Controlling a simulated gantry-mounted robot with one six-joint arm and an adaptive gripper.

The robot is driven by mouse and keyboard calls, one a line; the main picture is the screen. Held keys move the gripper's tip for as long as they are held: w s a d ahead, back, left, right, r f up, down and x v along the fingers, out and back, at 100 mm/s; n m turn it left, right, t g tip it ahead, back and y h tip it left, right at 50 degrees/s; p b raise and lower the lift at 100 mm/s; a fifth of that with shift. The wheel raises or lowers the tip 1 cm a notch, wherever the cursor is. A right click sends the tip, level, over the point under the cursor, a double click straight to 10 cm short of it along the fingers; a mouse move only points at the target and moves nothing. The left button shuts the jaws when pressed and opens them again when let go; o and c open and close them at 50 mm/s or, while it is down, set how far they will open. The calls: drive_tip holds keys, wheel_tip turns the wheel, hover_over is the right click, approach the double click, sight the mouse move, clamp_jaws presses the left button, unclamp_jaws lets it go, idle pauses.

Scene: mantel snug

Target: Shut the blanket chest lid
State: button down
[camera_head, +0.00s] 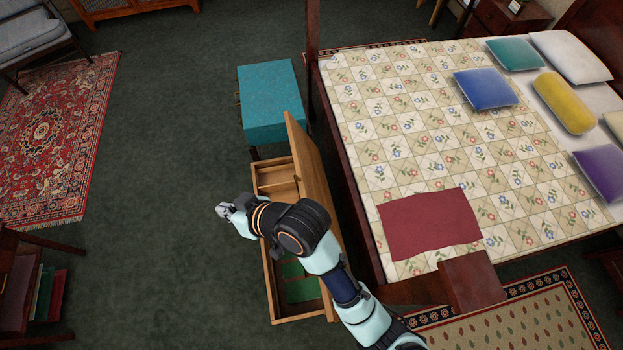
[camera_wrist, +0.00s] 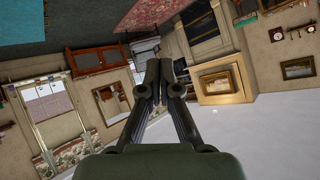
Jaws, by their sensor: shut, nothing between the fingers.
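The wooden blanket chest (camera_head: 297,320) stands on the floor beside the bed. Its lid (camera_head: 318,185) is raised, standing steeply along the chest's side toward the bed. Inside, a divided light-wood compartment (camera_head: 275,178) shows at the far end and something green (camera_head: 298,284) lies in the near part. My arm crosses over the chest and hides its middle. My gripper (camera_head: 222,209) is left of the chest, over the carpet, apart from the lid. In the wrist view my gripper (camera_wrist: 152,80) has its fingers together, with nothing between them.
A teal-topped stool (camera_head: 270,95) stands just beyond the chest's far end. The bed (camera_head: 420,130), with a patchwork quilt and pillows, is close on the right. The green carpet (camera_head: 160,150) left of the chest is clear up to the red rug (camera_head: 50,135).

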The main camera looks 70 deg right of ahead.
drive_tip(key=s+d+f+m+h+b, duration=0.1)
drive_tip(key=s+d+f+m+b, duration=0.25)
drive_tip(key=d+f, duration=0.45)
drive_tip(key=s+d+f+m+b, duration=0.3)
drive_tip(key=s+d+f+b, duration=0.1)
drive_tip(key=d+f, duration=0.4)
drive_tip(key=s+d+f+m+t+h+b, duration=0.1)
drive_tip(key=s+d+f+m+h+b, duration=0.25)
drive_tip(key=s+d+f+m, duration=0.45)
drive_tip(key=n+b, duration=0.3)
drive_tip(key=b, duration=0.4)
hover_over(304, 184)
drive_tip(key=shift+m+y, duration=0.25)
drive_tip(key=shift+y, duration=0.1)
drive_tip(key=f, duration=0.5)
drive_tip(key=shift+s+d+f, duration=0.1)
drive_tip(key=shift+s+f, duration=0.1)
drive_tip(key=shift+f, duration=0.1)
drive_tip(key=shift+w, duration=0.2)
drive_tip(key=shift+f, duration=0.1)
